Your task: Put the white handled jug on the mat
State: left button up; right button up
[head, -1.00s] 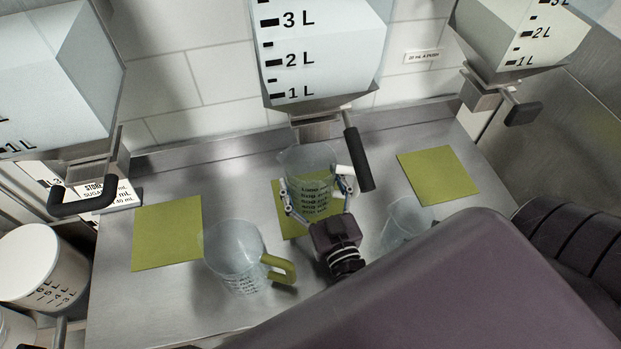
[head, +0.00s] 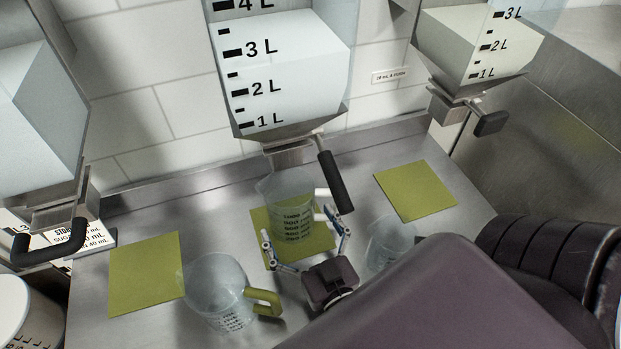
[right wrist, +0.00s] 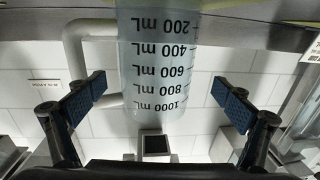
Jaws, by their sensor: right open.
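The white handled jug (head: 291,207) is a clear measuring jug with dark markings. It stands upright on the middle green mat (head: 318,242), under the middle dispenser. Its white handle (right wrist: 88,30) shows at the left in the right wrist view, and its marked body (right wrist: 158,75) fills the middle there. My right gripper (head: 305,244) is open in front of the jug, with its fingers apart on either side. In the right wrist view the open fingers (right wrist: 160,100) do not touch the jug. My left gripper is not in view.
A jug with a green handle (head: 221,290) stands at the front left. Another clear jug (head: 388,243) is partly hidden behind my right arm. Green mats lie bare at the left (head: 146,272) and right (head: 415,191). A black lever (head: 335,182) hangs close to the white handled jug.

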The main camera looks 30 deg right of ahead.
jog(key=s, duration=0.2)
jog(key=s+b, duration=0.1)
jog(key=s, duration=0.1)
jog(key=s+a, duration=0.1)
jog(key=s, duration=0.2)
jog(key=shift+s+a+r, duration=0.1)
jog(key=shift+r, duration=0.05)
dwell(0.4)
